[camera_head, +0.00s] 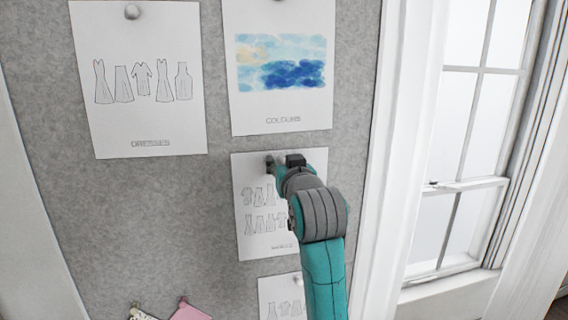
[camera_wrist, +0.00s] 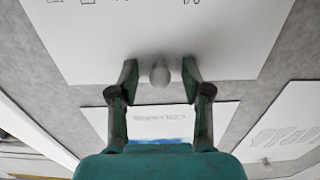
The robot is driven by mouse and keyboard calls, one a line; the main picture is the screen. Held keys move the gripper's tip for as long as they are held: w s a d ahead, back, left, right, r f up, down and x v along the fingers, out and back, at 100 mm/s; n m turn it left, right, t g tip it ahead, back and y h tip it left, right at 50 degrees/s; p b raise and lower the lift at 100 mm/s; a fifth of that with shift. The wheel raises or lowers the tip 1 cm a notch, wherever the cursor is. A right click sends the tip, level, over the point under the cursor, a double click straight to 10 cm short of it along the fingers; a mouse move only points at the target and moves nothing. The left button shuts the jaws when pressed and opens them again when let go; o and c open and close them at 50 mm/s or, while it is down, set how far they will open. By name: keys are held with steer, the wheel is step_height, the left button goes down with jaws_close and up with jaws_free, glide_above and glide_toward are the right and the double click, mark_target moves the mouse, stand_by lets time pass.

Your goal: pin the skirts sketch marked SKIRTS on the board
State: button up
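A white sketch sheet (camera_head: 250,225) with two rows of garment drawings is on the grey board, below the COLOURS sheet; my arm covers its right part and its label is too small to read surely. My gripper (camera_head: 283,162) is at this sheet's top edge. In the wrist view, the sheet (camera_wrist: 160,35) shows large, and a round grey pin head (camera_wrist: 160,75) lies near its edge. The fingers are apart on both sides of the pin, with a gap on each side. Another sheet (camera_head: 270,297) is partly visible lower down; its label is out of view.
The grey board (camera_head: 110,215) also bears the DRESSES sheet (camera_head: 180,120) at upper left and the COLOURS sheet (camera_head: 280,105) above my gripper. A pink piece (camera_head: 190,312) shows at the bottom. The window (camera_head: 460,190) is to the right. The board's left middle is bare.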

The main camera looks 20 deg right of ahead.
steer(key=s, duration=1.2)
steer(key=s+f+g, duration=0.1)
steer(key=s+f, duration=0.3)
steer(key=f, duration=0.7)
steer(key=s+f+n+y, duration=0.1)
steer(key=s+f, duration=0.3)
steer(key=f, duration=0.6)
steer(key=s+f+g, duration=0.1)
steer(key=s+f, duration=0.3)
steer(key=f, duration=0.7)
steer(key=s+f, duration=0.5)
steer(key=s, duration=0.3)
steer(key=s+f, duration=0.4)
steer(key=s, duration=0.4)
steer(key=s+g, duration=0.1)
steer(key=s, duration=1.6)
steer(key=shift+s+a+f, duration=0.15)
steer(key=shift+s+f, duration=0.1)
steer(key=shift+s, duration=0.15)
